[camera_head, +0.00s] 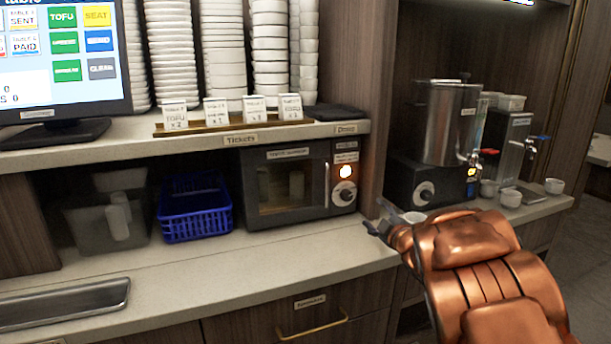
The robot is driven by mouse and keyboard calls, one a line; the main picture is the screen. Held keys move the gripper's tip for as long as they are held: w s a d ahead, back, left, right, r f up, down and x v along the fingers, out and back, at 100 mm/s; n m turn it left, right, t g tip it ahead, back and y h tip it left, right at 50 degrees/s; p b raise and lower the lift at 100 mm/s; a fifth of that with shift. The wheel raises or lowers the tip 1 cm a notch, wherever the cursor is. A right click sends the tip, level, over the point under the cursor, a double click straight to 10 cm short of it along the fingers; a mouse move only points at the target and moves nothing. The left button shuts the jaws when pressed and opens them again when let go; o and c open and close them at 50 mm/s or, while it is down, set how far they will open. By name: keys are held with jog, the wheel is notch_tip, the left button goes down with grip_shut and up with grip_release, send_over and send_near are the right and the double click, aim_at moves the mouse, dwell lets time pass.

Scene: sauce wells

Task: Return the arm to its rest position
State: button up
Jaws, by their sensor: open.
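My copper-coloured arm comes in from the lower right of the head view and reaches up and left. My gripper (379,220) is at its far end, over the counter's right end and in front of the dark wall panel. Its dark fingers are small in the picture and spread apart. I see nothing held between them. A small white cup (413,217) shows just behind the wrist, partly hidden by the arm.
A microwave-like oven (290,185) with a lit orange light stands left of my gripper, beside a blue basket (194,208). A steel urn (449,122) and several white cups stand at right. A metal tray (65,303) lies at lower left. The front counter (225,275) is mostly clear.

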jog(key=s+d+r+m+g+h+p, duration=0.1)
jog(key=s+d+m+g+h+p, duration=0.3)
jog(key=s, duration=0.5)
jog(key=s+d+r+m+g+h+p, duration=0.1)
jog(key=s+d+m+g+h, duration=0.25)
jog(key=s+m, duration=0.4)
jog(key=s+a+m+g+y+p, duration=0.1)
jog(key=s+a+g+p, duration=0.1)
jog(key=s, duration=1)
jog(key=s+a+m+g+y+p, duration=0.1)
jog(key=s+a+g, duration=0.4)
jog(key=s, duration=0.8)
jog(key=s+a+m+g+y+p, duration=0.1)
jog(key=s+a+g, duration=0.3)
jog(key=s, duration=0.9)
jog(key=shift+s+a+p, duration=0.25)
jog(key=shift+a+p, duration=0.55)
jog(key=shift+p, duration=0.1)
